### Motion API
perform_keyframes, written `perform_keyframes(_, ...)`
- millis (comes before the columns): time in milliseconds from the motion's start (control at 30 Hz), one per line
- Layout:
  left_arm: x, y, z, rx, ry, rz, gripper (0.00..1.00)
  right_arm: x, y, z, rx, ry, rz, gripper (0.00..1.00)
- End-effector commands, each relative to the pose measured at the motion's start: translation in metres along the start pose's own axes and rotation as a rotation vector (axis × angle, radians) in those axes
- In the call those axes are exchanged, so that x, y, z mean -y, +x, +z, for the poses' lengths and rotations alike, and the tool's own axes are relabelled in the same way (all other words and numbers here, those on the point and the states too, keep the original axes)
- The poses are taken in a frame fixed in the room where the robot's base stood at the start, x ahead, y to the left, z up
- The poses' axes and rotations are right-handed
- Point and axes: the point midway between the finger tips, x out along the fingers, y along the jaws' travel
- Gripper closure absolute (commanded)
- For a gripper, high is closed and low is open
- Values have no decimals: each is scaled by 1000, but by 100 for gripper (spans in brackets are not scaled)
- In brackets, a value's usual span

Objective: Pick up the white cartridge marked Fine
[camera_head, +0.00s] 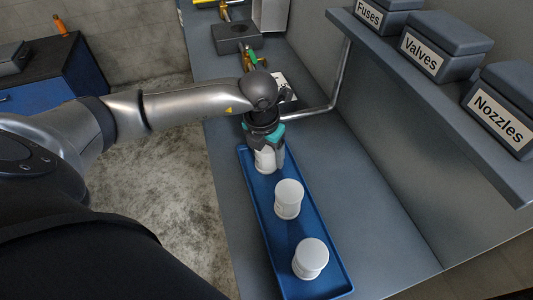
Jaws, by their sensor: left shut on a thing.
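Three white cartridges stand in a row along the blue tray (320,283) on the grey bench. My left gripper (266,148) points down at the far end of the tray and is shut on the farthest white cartridge (268,160). The gripper covers the upper part of that cartridge. The middle cartridge (289,199) and the nearest cartridge (311,259) stand free and upright. No mark such as Fine is readable on any of them from here. I cannot tell whether the held cartridge touches the tray. My right gripper is not in view.
A shelf (440,95) on the right carries dark bins labelled Fuses (370,8), Valves (422,54) and Nozzles (499,122). A grey metal pipe (335,95) bends beside my gripper. A dark block (234,38) sits farther back. The bench right of the tray is clear.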

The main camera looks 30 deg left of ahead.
Motion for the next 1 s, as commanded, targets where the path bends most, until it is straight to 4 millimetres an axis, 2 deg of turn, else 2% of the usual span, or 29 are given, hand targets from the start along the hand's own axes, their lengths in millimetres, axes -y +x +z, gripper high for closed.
perform_keyframes(33, 0, 0, 0, 1, 0, 0, 48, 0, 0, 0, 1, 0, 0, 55)
perform_keyframes(300, 0, 0, 0, 1, 0, 0, 79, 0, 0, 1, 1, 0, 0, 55)
perform_keyframes(400, 0, -1, 1, 2, 0, 0, 87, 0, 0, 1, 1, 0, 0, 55)
perform_keyframes(767, 0, -8, 2, 2, -1, 0, 87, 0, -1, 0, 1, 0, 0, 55)
perform_keyframes(867, 0, -18, 4, 5, 0, -1, 87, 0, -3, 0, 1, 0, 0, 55)
perform_keyframes(1000, 0, -44, 9, 7, 1, 0, 87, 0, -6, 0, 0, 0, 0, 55)
